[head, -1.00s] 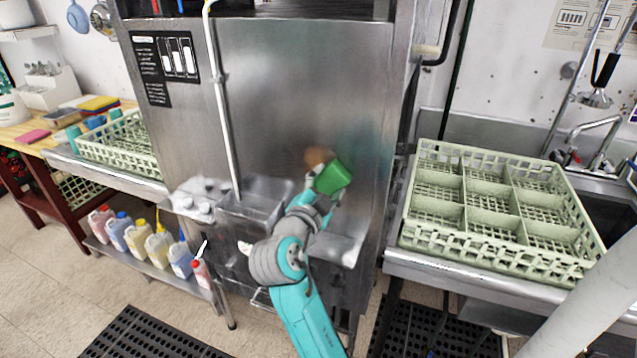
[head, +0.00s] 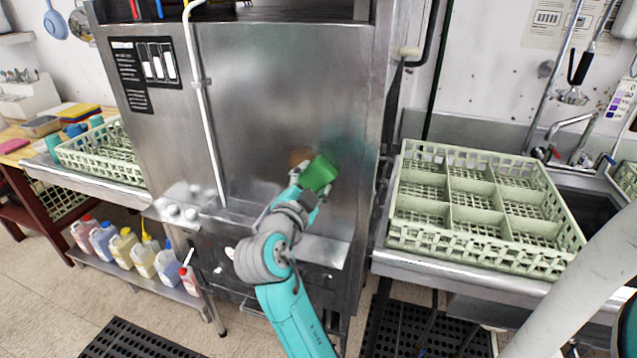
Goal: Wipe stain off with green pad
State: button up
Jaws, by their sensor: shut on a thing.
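The green pad (head: 319,174) is held in my gripper (head: 309,190), which is shut on it, in front of the steel dishwasher panel (head: 265,110). A brownish-orange stain (head: 299,158) shows on the panel just up and left of the pad. The pad covers part of the panel beside the stain, and the stain's lower right may be hidden. I cannot tell whether the pad touches the panel.
A pale green compartment rack (head: 480,205) stands on the counter at the right, another rack (head: 100,155) at the left. A white pipe (head: 205,110) runs down the panel's left. Several bottles (head: 140,255) stand on a low shelf.

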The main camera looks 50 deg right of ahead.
aim_at(291, 161)
jog(key=shift+w+a, duration=0.35)
jog(key=shift+w, duration=0.65)
jog(key=shift+w+a, duration=0.4)
jog(key=shift+w, duration=0.65)
jog(key=shift+w+a, duration=0.35)
jog(key=shift+w, duration=0.65)
jog(key=shift+c, duration=0.6)
jog(key=shift+d+r, duration=0.1)
jog(key=shift+r, duration=0.7)
jog(key=shift+s+d, duration=0.45)
jog(key=shift+s, duration=0.85)
jog(key=shift+s+d, duration=0.4)
jog(key=shift+s, duration=0.85)
jog(key=shift+s+d, duration=0.45)
jog(key=shift+s, duration=0.85)
jog(key=shift+a, duration=0.1)
jog(key=shift+v, duration=2.95)
jog(key=shift+a, duration=0.1)
jog(key=shift+v, duration=1.35)
